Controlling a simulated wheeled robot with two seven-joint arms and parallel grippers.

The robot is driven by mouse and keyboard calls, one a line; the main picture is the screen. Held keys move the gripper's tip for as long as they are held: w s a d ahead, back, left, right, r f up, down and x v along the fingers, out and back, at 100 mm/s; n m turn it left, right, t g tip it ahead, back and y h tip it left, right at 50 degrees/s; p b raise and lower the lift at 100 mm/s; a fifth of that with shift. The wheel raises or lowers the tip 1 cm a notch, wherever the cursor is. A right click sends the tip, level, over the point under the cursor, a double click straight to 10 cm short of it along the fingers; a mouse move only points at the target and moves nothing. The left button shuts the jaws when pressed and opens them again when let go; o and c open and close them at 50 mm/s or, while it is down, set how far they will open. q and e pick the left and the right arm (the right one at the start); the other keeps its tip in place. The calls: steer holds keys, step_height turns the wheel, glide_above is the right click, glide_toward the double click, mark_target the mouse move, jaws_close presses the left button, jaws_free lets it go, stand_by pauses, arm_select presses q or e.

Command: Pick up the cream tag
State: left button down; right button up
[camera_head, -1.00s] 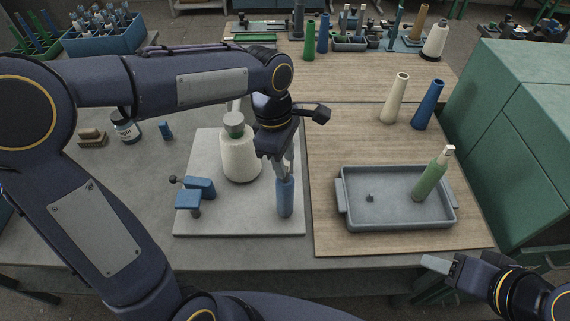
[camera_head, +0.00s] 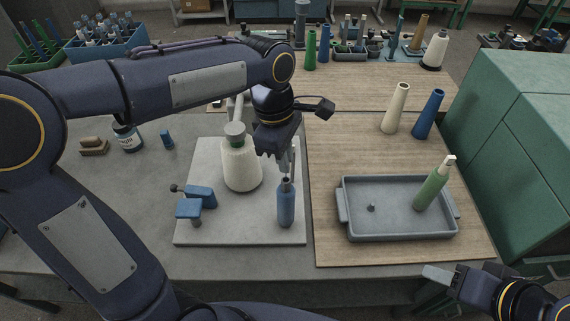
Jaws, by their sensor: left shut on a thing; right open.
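My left gripper (camera_head: 287,168) points down over the blue bottle (camera_head: 286,207), which stands upright on the grey board (camera_head: 225,232). Its fingers are shut just above the bottle's dark top. What they hold is small and mostly hidden; by its place it seems to be the cream tag, but its outline is unclear. Another cream-white piece (camera_head: 449,160) tops the green bottle (camera_head: 432,188), which leans in the grey tray (camera_head: 398,236). My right gripper (camera_head: 440,274) is open and empty near the table's front edge at the lower right.
A white yarn cone (camera_head: 241,165) stands close left of my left gripper, with a blue clamp-like part (camera_head: 196,202) in front. Cream (camera_head: 396,109) and blue (camera_head: 428,115) cones stand behind the tray. Green cabinets (camera_head: 515,150) bound the right side.

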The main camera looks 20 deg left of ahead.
arm_select(q)
steer(key=s+d+r+p, duration=0.2)
steer(key=s+d+r, duration=0.2)
steer(key=s+r, duration=0.8)
steer(key=shift+s+r, duration=0.3)
steer(key=shift+s, duration=0.3)
arm_select(e)
step_height(320, 180, up, 2)
arm_select(q)
steer(key=shift+w+f, duration=0.1)
